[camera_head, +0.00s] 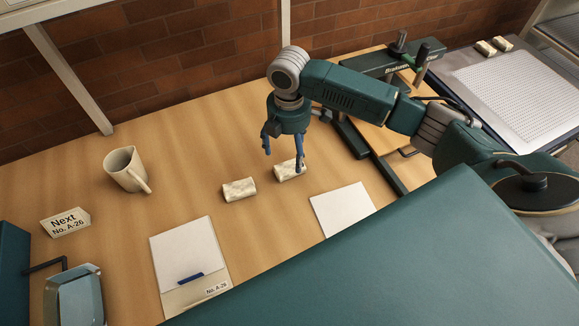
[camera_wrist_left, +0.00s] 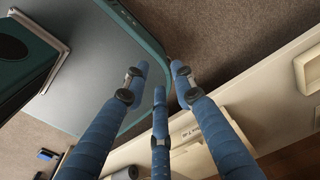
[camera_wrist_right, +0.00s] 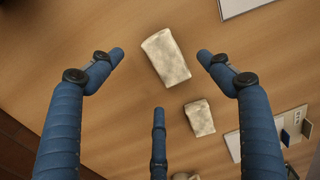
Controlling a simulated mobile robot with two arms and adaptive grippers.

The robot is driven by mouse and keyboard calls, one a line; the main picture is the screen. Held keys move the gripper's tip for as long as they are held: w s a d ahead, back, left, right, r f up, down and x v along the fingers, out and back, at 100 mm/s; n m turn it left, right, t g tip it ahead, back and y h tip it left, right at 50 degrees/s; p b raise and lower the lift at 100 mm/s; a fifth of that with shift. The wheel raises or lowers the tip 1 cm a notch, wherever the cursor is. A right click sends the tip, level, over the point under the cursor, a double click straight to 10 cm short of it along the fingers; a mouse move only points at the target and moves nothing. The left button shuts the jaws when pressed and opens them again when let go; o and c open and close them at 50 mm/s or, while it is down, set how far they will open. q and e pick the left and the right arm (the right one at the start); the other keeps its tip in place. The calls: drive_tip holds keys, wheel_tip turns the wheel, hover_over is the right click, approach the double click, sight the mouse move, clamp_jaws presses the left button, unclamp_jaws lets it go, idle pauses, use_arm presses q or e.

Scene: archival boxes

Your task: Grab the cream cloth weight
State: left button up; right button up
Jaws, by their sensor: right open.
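Two small cream cloth weights with mottled markings lie on the wooden table. The right one (camera_head: 289,172) is just below my right gripper (camera_head: 284,162), which partly overlaps it in the head view. The other weight (camera_head: 239,190) lies a little to the left. In the right wrist view, one weight (camera_wrist_right: 166,57) shows between the spread fingertips of my right gripper (camera_wrist_right: 160,58), with bare table around it. The other weight (camera_wrist_right: 199,118) shows below it. My right gripper is open and holds nothing. My left gripper (camera_wrist_left: 160,70) shows only in its wrist view, fingers apart and empty.
A mug (camera_head: 126,169), a "Next No. A-26" sign (camera_head: 65,222), a paper folder (camera_head: 190,262) and a white sheet (camera_head: 342,207) are on the table. A dark green machine (camera_head: 375,66) stands behind. Two more cream blocks (camera_head: 486,48) lie by the perforated panel (camera_head: 520,90).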

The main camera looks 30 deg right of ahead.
sight(288, 163)
drive_tip(key=f, duration=0.2)
drive_tip(key=f+p, duration=0.1)
drive_tip(key=shift+a+f, duration=0.2)
drive_tip(key=shift+f, duration=0.85)
drive_tip(key=shift+c, duration=1)
drive_tip(key=c, duration=1.3)
use_arm(q)
drive_tip(key=shift+w+r, duration=0.65)
drive_tip(key=shift+r, duration=0.15)
use_arm(e)
drive_tip(key=shift+r, duration=0.1)
drive_tip(key=shift+c, duration=0.7)
drive_tip(key=shift+r, duration=0.1)
